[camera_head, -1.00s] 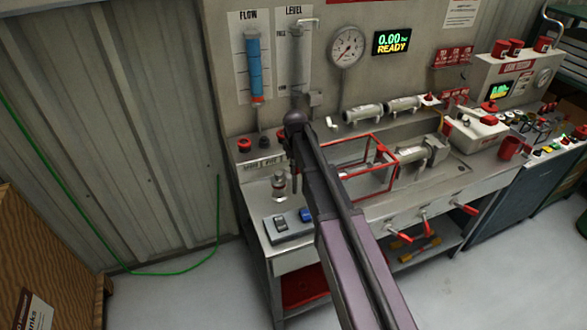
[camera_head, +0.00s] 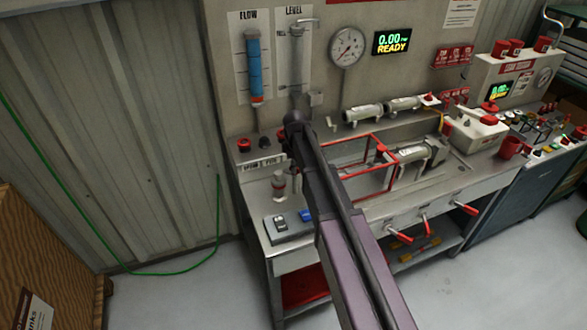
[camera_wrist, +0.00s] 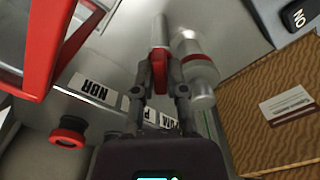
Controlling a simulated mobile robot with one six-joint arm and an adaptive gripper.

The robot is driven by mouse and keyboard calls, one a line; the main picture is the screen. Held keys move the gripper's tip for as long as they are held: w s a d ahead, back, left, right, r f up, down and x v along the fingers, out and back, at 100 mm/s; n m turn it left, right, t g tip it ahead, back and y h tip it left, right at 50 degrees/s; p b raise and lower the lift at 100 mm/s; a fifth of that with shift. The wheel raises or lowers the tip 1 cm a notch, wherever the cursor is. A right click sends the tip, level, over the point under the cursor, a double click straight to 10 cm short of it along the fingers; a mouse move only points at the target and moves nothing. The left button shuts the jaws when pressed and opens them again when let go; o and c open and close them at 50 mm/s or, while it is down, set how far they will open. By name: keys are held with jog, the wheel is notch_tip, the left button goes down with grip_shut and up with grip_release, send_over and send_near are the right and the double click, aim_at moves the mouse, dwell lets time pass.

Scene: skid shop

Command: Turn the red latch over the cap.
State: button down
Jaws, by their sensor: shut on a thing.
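In the wrist view my gripper (camera_wrist: 160,76) is closed on a red latch (camera_wrist: 159,66), which sits between its two fingertips. A pale metal cylinder (camera_wrist: 193,46) with a red band around it stands right beside the fingers. This is probably the capped fitting; where the latch meets it is hard to make out. In the head view the small fitting (camera_head: 279,186) stands near the bench's left front, with a red band showing. My arm hides the gripper and the latch there.
A red frame (camera_head: 372,150) stands right of my arm on the bench (camera_head: 257,212). A switch box (camera_head: 285,226) lies in front of the fitting. A red button (camera_wrist: 67,136) is at the lower left in the wrist view. A wooden crate (camera_head: 45,250) stands on the floor at left.

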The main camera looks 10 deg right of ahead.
jog(key=shift+s+n, duration=0.1)
jog(key=shift+n, duration=2.1)
jog(key=c, duration=0.6)
grip_release()
jog(key=shift+r+p, duration=3.75)
jog(key=shift+p, duration=0.05)
